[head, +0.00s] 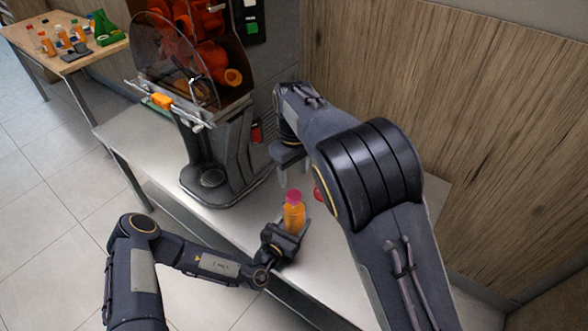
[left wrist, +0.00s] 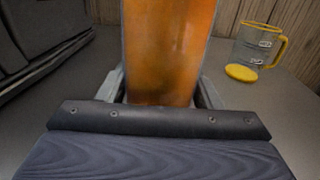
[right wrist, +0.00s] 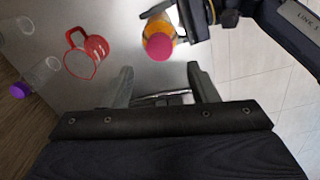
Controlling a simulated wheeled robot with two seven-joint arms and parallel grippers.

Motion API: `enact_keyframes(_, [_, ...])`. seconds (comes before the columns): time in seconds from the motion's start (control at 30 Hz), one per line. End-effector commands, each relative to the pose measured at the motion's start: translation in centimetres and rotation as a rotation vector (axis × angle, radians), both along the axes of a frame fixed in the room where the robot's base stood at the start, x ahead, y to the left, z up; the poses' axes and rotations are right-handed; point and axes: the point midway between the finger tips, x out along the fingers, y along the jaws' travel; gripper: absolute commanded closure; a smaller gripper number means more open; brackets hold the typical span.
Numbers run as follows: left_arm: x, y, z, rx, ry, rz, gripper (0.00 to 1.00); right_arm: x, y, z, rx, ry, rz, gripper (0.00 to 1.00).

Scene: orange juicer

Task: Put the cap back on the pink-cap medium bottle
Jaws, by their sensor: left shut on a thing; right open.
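The medium bottle (head: 294,217), full of orange juice, stands upright over the front of the counter, and the pink cap (head: 293,196) sits on its top. My left gripper (head: 282,241) is shut on the bottle's lower part; in the left wrist view the bottle (left wrist: 168,50) fills the space between the fingers. My right gripper (head: 290,170) is open and empty, above and behind the bottle. In the right wrist view the pink cap (right wrist: 159,46) shows from above, beyond the open fingers (right wrist: 163,86) and apart from them. How tightly the cap sits cannot be told.
A juicer (head: 215,130) stands on the counter (head: 140,135) behind and left. A red-handled jug (right wrist: 90,48) and a clear bottle with a purple cap (right wrist: 20,90) are nearby. A yellow-handled cup (left wrist: 256,45) shows too. A wooden wall (head: 440,100) bounds the right.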

Motion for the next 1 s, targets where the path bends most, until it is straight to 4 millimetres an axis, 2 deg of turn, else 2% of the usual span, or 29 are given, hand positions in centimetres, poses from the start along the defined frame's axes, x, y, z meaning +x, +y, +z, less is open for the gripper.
enact_keyframes(0.1, [0.0,0.0,0.0,-0.001,-0.001,0.0,1.0,0.1,0.0,0.2,0.002,-0.004,0.135,0.47])
enact_keyframes(0.2, [0.0,0.0,0.0,-0.001,-0.001,0.0,1.0,0.1,0.0,0.3,0.002,-0.006,0.191,0.47])
enact_keyframes(0.63, [0.0,0.0,0.0,-0.001,-0.001,0.0,1.0,0.0,0.0,0.0,0.001,-0.004,0.206,0.47])
enact_keyframes(0.77, [0.0,0.0,0.0,-0.001,-0.001,0.0,1.0,0.0,0.0,-1.4,-0.001,-0.002,0.206,0.47])
enact_keyframes(1.0, [0.0,0.0,0.0,-0.001,-0.001,-0.001,1.0,0.0,0.0,-5.2,-0.002,-0.003,0.205,0.47])
